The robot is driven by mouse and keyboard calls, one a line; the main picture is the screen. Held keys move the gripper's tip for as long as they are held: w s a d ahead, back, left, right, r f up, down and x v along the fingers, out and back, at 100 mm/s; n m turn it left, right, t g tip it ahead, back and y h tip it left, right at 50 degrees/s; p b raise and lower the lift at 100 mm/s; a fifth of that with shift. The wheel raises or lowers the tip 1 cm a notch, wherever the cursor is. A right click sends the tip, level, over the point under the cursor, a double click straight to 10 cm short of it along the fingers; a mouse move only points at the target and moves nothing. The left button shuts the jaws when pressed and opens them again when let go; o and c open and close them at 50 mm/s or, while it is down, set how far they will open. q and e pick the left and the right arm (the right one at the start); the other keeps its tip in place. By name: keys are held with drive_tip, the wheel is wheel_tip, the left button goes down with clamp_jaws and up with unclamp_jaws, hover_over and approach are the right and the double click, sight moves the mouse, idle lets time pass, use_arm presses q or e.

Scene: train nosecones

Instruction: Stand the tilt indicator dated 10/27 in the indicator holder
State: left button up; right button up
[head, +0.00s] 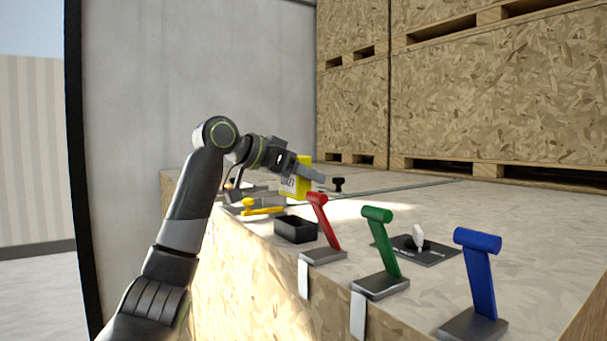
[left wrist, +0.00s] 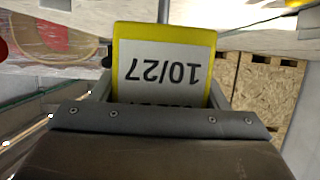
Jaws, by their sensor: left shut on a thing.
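The yellow tilt indicator (head: 303,180) has a white label and is in my left gripper (head: 298,172), held above the table near its left end. In the left wrist view the indicator (left wrist: 163,32) fills the space between the fingers, and its label reads 10/27, upside down in the picture. My left gripper is shut on it. A small black open-topped box (head: 295,230), which may be the indicator holder, stands on the table below and apart from the indicator. My right gripper is not in view.
Red (head: 325,222), green (head: 382,243) and blue (head: 477,275) levers stand along the table's front edge. A yellow lever (head: 262,209) lies low at the left. A black plate with a white-tipped switch (head: 418,238) sits behind the green lever. Wooden crates (head: 490,90) stand behind.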

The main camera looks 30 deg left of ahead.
use_arm(q)
drive_tip(key=shift+f+b, duration=0.4)
drive_tip(key=shift+f, duration=0.15)
drive_tip(key=shift+f+b, duration=2)
drive_tip(key=shift+f, duration=1.3)
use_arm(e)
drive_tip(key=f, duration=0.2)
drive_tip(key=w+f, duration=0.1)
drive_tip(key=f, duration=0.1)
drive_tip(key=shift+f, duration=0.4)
use_arm(q)
drive_tip(key=o, duration=1)
drive_tip(key=shift+o, duration=0.2)
drive_tip(key=shift+s, duration=0.1)
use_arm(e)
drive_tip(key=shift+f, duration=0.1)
